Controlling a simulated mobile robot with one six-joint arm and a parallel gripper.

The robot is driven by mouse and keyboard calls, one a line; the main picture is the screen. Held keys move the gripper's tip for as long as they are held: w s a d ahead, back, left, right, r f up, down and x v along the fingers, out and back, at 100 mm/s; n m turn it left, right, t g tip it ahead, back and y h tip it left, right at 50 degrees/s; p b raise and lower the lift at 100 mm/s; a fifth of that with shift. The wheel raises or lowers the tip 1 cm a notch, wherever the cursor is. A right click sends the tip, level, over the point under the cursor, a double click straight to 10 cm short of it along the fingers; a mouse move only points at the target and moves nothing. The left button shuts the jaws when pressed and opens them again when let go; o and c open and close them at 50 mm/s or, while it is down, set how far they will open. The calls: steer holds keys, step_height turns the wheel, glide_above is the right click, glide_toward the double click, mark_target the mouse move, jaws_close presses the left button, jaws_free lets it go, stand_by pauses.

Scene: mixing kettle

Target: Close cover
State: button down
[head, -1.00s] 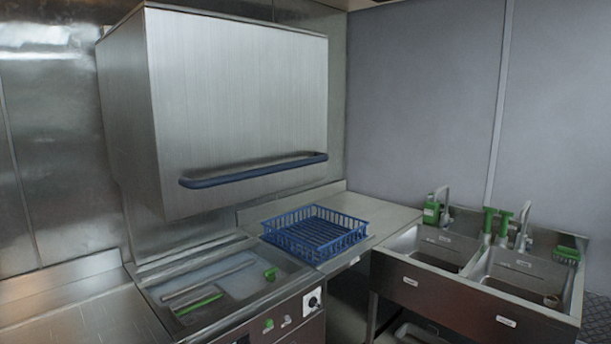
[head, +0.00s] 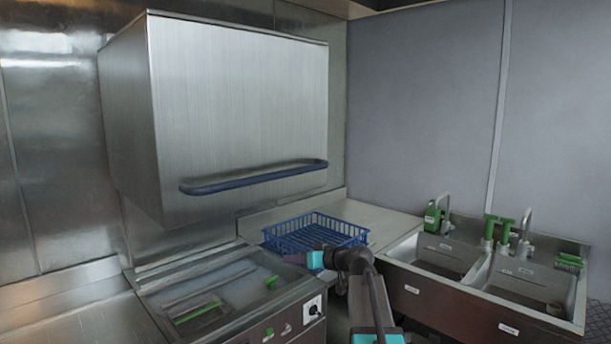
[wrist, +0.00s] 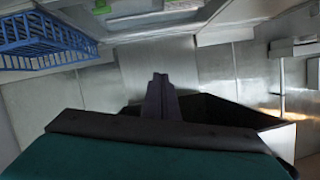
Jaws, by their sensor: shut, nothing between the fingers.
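The cover (head: 235,100) is a large brushed-steel hood, raised above the machine, with a long dark blue handle bar (head: 255,178) along its lower front edge. The steel basin (head: 225,292) of the machine lies open below it. My gripper (head: 297,258) is low in front of the basin's right side, below the handle and apart from it. In the wrist view my gripper (wrist: 160,82) shows its dark fingers together, with nothing between them.
A blue wire basket (head: 315,232) stands on the counter to the right of the basin; it also shows in the wrist view (wrist: 40,38). A double sink (head: 480,300) with taps and green brushes is at the right. A control knob (head: 314,309) is on the machine's front.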

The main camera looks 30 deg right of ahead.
steer(key=s+d+r+t, duration=0.2)
steer(key=d+r, duration=0.1)
steer(key=r, duration=0.7)
steer(key=s+d+r+n+t, duration=0.1)
steer(key=s+d+r+t, duration=0.1)
steer(key=r, duration=0.9)
steer(key=s+d+r+n+t, duration=0.1)
steer(key=s+d+r, duration=0.1)
steer(key=r, duration=0.8)
steer(key=shift+d+r+t, duration=0.35)
steer(key=shift+d+t, duration=0.05)
steer(key=shift+d, duration=0.5)
steer(key=p+x, duration=0.4)
steer(key=x, duration=0.6)
steer(key=shift+s+d+f+p, duration=0.15)
steer(key=shift+f+p, duration=0.1)
steer(key=shift+f, duration=0.4)
steer(key=shift+s+a+f+p, duration=0.15)
steer(key=shift+f+p, duration=0.15)
steer(key=shift+f, duration=0.35)
steer(key=shift+s+d+f+p, duration=0.15)
steer(key=shift+f+p, duration=0.1)
steer(key=shift+f, duration=0.4)
